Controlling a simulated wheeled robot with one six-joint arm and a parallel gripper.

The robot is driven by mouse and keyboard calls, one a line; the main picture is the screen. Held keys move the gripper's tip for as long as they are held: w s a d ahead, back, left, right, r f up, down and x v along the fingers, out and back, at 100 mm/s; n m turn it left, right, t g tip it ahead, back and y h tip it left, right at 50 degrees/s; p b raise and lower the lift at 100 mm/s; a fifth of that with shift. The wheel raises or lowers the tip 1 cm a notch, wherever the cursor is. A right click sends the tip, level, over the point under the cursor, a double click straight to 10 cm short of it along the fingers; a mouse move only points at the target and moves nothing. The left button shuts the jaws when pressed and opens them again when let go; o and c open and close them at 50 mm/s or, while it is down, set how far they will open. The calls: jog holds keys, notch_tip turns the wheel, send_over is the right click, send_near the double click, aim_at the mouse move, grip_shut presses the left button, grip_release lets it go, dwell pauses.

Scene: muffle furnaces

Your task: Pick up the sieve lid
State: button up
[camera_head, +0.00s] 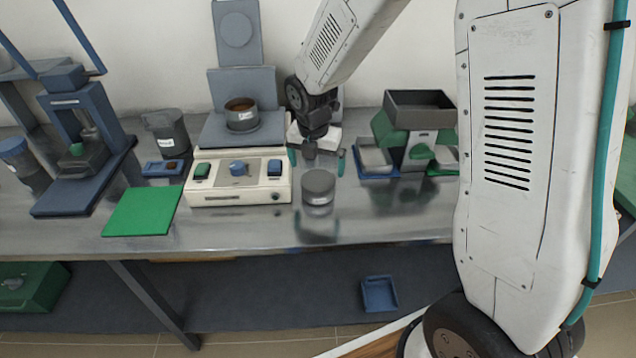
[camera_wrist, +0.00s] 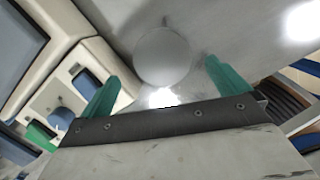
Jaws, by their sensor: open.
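In the wrist view my gripper (camera_wrist: 162,75) is open, with no visible contact on the disc.
A blue tray (camera_head: 376,171) and a grey-green hopper device (camera_head: 420,115) stand on the right. A green mat (camera_head: 143,211) lies left. The table front is clear.

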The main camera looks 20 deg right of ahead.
aim_at(318, 180)
jog(key=f, duration=0.4)
jog(key=shift+w+d+f, duration=0.1)
jog(key=shift+d+f, duration=0.1)
jog(key=shift+f, duration=0.15)
jog(key=c, duration=0.9)
jog(key=shift+r, duration=0.1)
jog(key=shift+c, duration=0.2)
